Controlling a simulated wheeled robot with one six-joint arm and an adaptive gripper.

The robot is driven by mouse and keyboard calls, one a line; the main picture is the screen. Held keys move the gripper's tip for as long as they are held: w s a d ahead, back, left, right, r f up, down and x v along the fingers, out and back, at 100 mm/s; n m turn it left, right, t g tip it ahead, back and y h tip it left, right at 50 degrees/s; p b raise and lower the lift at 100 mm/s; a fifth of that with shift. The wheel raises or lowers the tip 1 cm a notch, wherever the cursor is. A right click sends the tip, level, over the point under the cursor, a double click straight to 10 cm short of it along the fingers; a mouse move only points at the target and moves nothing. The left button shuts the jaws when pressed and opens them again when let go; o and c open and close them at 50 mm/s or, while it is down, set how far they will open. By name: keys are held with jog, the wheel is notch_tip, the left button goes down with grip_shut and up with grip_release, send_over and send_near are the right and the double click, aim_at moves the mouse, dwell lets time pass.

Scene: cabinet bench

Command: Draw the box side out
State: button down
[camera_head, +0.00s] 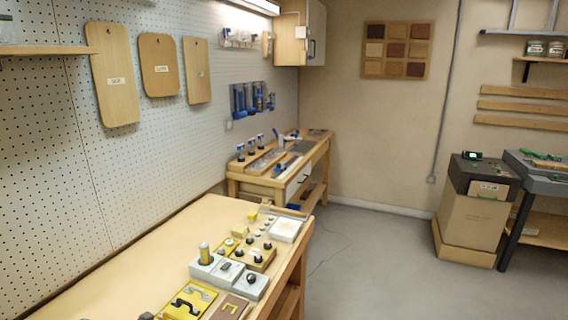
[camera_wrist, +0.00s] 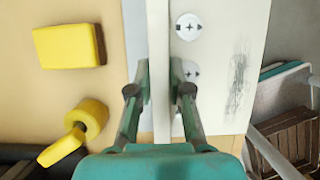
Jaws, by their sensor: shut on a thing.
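In the wrist view my gripper (camera_wrist: 159,88) has a teal body and two fingers on either side of a narrow, upright pale strip, which I take to be the box side (camera_wrist: 158,50). The fingers are shut on this strip. A wider white panel (camera_wrist: 215,100) with round screw heads and dark scuff marks lies just right of it. The lower part of the strip is hidden by my gripper. My gripper does not show in the head view, and I cannot tell which thing there is the box side.
In the wrist view a yellow block (camera_wrist: 65,46) and a yellow knobbed piece (camera_wrist: 85,118) lie left on the wood. A brown slatted crate (camera_wrist: 292,135) is lower right. In the head view the near bench (camera_head: 150,250) holds several fixtures; open floor (camera_head: 365,260) lies right.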

jog(key=shift+a, duration=0.15)
jog(key=shift+w+a, duration=0.25)
jog(key=shift+a, duration=0.25)
jog(key=shift+w+a, duration=0.2)
jog(key=shift+a, duration=0.25)
jog(key=c, duration=1.2)
grip_release()
notch_tip(320, 180, up, 11)
